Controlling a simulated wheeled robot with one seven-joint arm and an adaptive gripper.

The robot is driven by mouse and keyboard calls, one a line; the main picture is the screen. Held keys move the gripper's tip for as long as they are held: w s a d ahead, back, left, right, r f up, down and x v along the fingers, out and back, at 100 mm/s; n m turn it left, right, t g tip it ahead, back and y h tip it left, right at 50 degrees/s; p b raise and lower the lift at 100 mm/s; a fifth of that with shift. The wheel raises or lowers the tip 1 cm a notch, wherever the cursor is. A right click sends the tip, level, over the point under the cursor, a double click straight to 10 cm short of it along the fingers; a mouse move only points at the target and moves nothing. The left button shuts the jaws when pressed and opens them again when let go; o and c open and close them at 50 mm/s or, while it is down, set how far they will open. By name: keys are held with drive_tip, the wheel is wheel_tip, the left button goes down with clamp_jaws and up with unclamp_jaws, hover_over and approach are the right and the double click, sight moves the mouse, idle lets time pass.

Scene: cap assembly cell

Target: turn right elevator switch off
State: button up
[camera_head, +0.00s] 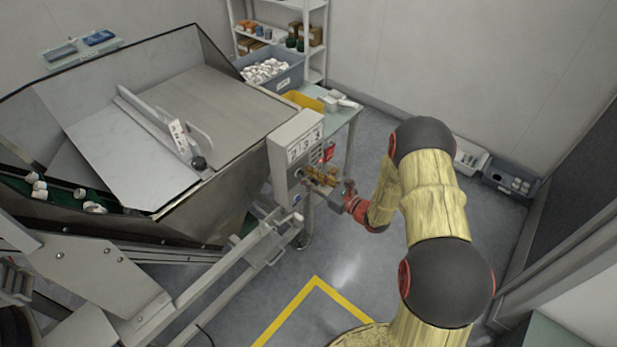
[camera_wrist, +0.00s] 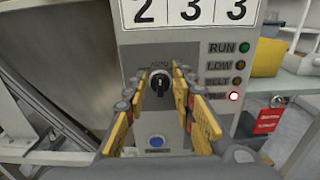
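The elevator switch is a black rotary knob (camera_wrist: 158,87) on a grey control box, seen in the wrist view with a label reading like AUTO above it. The control box (camera_head: 282,160) also shows in the head view, on the near right corner of the hopper. My gripper (camera_wrist: 169,82) is open, with its yellow fingers on either side of the knob. I cannot tell whether the fingertips touch the knob. In the head view my gripper (camera_head: 318,177) is in front of the box's face, and it hides the knob there.
A red tag (camera_wrist: 268,121) hangs to the right. A metal frame (camera_head: 240,255) runs below the box. The floor with yellow marking (camera_head: 315,279) is clear.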

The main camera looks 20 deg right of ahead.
clamp_jaws()
idle(0.6)
